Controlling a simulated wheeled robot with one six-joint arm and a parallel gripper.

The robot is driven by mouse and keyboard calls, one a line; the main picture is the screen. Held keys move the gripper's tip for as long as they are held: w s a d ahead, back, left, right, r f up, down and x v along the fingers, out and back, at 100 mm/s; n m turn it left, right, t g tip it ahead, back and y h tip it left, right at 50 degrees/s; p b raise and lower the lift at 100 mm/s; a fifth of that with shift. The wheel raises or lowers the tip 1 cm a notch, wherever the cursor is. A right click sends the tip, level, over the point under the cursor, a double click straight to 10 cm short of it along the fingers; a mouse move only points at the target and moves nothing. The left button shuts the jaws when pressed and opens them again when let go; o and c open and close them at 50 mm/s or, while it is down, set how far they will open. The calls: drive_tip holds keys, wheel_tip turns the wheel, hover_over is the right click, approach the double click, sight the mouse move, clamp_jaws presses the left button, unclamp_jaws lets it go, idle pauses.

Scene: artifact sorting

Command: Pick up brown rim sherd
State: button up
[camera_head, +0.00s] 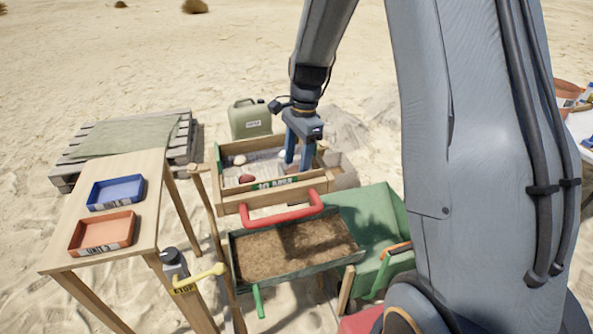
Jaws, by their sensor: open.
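My gripper (297,160) points down into the wooden sieve box (228,200) with a green label on its front. Its two blue-grey fingers are apart, and I see nothing held between them. A small reddish-brown piece (246,178) lies in the left part of the box, left of my gripper and apart from it. I cannot tell whether it is the brown rim sherd. Other small pieces in the box are too small to identify, and the area around my fingertips is partly hidden.
A wooden table (150,185) at left holds a blue tray (116,191) and an orange tray (103,232). A red handle (290,216) and a soil-filled tray (238,278) stand in front of the box. A green jerrycan (250,119) stands behind it.

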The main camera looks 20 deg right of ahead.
drive_tip(key=shift+f, duration=0.25)
drive_tip(key=c, duration=0.8)
drive_tip(key=shift+r, duration=0.15)
